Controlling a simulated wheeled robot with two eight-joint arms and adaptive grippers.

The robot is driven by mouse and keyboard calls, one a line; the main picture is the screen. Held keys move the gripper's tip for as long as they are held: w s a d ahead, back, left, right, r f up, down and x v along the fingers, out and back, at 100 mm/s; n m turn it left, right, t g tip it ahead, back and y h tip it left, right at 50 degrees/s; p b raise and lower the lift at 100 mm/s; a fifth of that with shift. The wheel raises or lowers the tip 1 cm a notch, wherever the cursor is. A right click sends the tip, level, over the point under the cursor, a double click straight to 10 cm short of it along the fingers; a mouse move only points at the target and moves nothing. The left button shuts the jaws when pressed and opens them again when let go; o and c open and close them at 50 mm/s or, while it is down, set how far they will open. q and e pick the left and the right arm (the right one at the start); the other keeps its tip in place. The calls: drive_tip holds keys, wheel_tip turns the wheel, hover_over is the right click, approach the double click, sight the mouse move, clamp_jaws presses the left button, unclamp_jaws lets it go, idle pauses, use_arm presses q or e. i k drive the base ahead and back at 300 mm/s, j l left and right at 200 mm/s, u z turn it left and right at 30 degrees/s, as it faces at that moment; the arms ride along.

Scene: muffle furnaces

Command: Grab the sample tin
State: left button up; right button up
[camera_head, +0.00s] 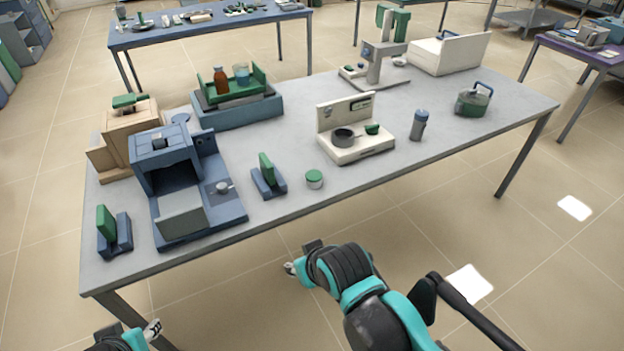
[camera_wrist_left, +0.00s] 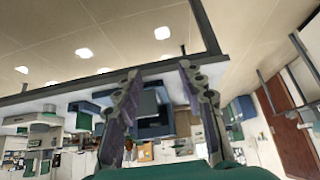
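A small round white tin with a green lid (camera_head: 314,179), which looks like the sample tin, stands upright near the front edge of the grey table (camera_head: 300,213). My left gripper (camera_head: 152,331) is low at the bottom left of the head view, in front of the table and well away from the tin. In the left wrist view, its two fingers (camera_wrist_left: 159,72) are spread apart with nothing between them. My right gripper (camera_head: 290,268) is in front of the table's front edge, below the tin and apart from it; its fingers are mostly hidden by my arm.
Blue-grey stands with green blocks (camera_head: 268,182) flank an open blue muffle furnace (camera_head: 170,165). A white hot-plate device (camera_head: 356,135) is behind and right of the tin. Floor in front is clear.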

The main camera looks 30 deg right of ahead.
sight(313, 177)
drive_tip(key=i+l+z, duration=0.85)
drive_tip(key=i+z, duration=0.15)
drive_tip(key=z, duration=0.15)
